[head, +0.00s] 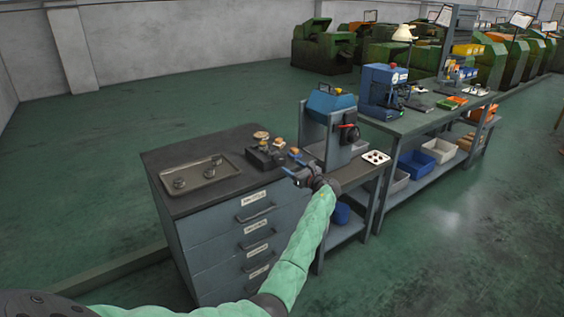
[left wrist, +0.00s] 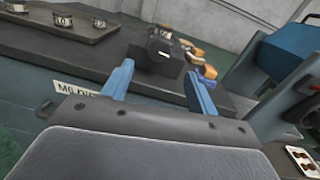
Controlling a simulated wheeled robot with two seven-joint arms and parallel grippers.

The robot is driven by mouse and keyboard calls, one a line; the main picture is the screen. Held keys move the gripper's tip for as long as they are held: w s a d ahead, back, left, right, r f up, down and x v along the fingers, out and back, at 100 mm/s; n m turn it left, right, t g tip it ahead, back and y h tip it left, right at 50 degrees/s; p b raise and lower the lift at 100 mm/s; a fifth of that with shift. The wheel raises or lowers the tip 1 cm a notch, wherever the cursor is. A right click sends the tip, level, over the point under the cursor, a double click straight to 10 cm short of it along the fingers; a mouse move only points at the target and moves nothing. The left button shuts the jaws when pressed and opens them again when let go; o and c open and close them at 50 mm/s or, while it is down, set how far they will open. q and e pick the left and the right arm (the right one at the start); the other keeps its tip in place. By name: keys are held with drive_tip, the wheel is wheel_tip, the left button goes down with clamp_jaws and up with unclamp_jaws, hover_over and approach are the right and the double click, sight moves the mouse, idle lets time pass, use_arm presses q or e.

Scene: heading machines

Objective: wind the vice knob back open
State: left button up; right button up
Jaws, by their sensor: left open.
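The small dark vice (head: 262,158) sits on the top of the grey drawer cabinet (head: 225,150), near its right front edge. In the left wrist view the vice (left wrist: 145,60) stands just past my fingertips, with its dark round knob (left wrist: 160,49) facing me. My left gripper (head: 290,161) is open with nothing between its blue fingers, just in front of the vice. In the left wrist view the gripper (left wrist: 160,70) has one finger on each side of the knob's line, apart from it. How far the vice jaws are open is too small to tell. My right gripper is out of view.
A metal tray (head: 202,176) with several small parts lies on the cabinet's left. Brown and orange pieces (head: 277,143) lie behind the vice. A blue-topped press (head: 328,125) stands close on the right, beside a white parts tray (head: 376,157). Open floor lies left.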

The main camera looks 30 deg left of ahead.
sight(280, 159)
use_arm(q)
drive_tip(key=p+x, duration=0.2)
drive_tip(key=x, duration=0.4)
drive_tip(key=shift+r, duration=0.15)
drive_tip(key=shift+x, duration=0.9)
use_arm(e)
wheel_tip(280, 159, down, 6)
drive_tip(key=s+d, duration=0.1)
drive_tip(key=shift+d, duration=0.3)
use_arm(q)
drive_tip(key=c, duration=1)
